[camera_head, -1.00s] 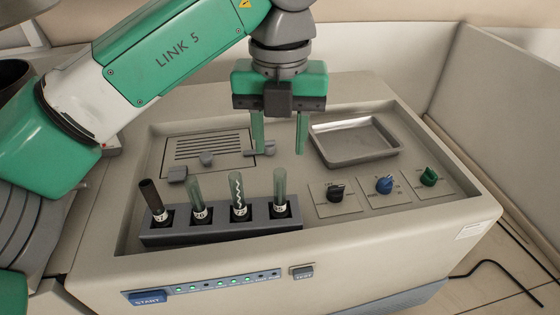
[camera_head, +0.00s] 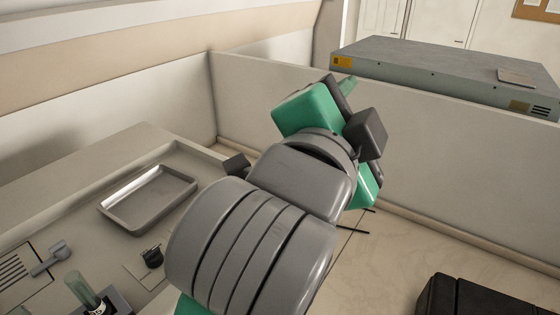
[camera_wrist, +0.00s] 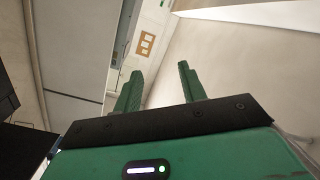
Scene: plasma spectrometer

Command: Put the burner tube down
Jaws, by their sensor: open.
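My gripper (camera_head: 347,86) points away from the camera, above the partition to the right of the instrument. Its body hides most of its fingers there. In the wrist view the two green fingers (camera_wrist: 158,84) stand apart with nothing between them. One greenish glass tube (camera_head: 83,291) stands at the lower left of the head view, at the dark rack (camera_head: 120,303), cut off by the frame edge. I cannot tell if it is the burner tube of the task. No tube shows in the wrist view.
A metal tray (camera_head: 150,215) and a black knob (camera_head: 152,257) are on the instrument top at left. A pale partition (camera_head: 450,155) runs behind my gripper, with a grey flat case (camera_head: 440,75) beyond it. A black box (camera_head: 480,290) is at lower right.

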